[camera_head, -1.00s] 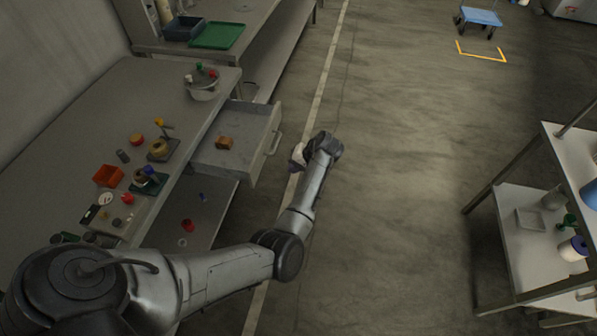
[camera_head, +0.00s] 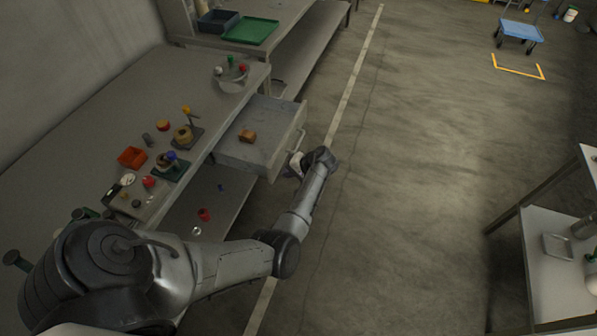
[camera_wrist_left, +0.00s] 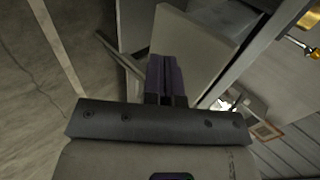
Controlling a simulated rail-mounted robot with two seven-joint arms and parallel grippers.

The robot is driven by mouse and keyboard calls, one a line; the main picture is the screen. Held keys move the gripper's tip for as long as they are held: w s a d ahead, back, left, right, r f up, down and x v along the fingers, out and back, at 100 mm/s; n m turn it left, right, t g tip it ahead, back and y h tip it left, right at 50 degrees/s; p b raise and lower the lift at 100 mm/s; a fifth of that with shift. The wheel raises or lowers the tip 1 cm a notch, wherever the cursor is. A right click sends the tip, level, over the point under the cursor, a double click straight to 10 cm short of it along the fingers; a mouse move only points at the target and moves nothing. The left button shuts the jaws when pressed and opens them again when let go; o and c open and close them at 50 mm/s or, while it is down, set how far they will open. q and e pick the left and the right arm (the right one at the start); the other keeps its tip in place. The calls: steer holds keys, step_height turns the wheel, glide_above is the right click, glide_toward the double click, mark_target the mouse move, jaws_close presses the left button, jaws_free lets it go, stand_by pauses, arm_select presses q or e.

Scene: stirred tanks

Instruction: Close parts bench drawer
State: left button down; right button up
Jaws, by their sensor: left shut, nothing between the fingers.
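The parts bench drawer (camera_head: 238,157) stands pulled out from the grey bench, with a brown block (camera_head: 247,136) inside it. Its bar handle (camera_head: 299,140) is on the front panel. My left gripper (camera_head: 295,165) is at the drawer's front, close to the handle's near end. In the left wrist view the shut fingers (camera_wrist_left: 165,78) lie over the pale drawer panel (camera_wrist_left: 190,45), with the handle (camera_wrist_left: 118,55) to their left. I cannot tell whether they touch the drawer. The right gripper is not in view.
The bench top (camera_head: 95,120) holds an orange bin (camera_head: 132,157), a pot (camera_head: 232,80) and several small parts. A lower shelf (camera_head: 222,205) lies under the drawer. A rack (camera_head: 550,250) stands at the right. The floor between is clear.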

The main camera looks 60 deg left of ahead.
arm_select(q)
steer(key=shift+s+a, duration=0.75)
steer(key=shift+a, duration=0.2)
steer(key=shift+a, duration=0.1)
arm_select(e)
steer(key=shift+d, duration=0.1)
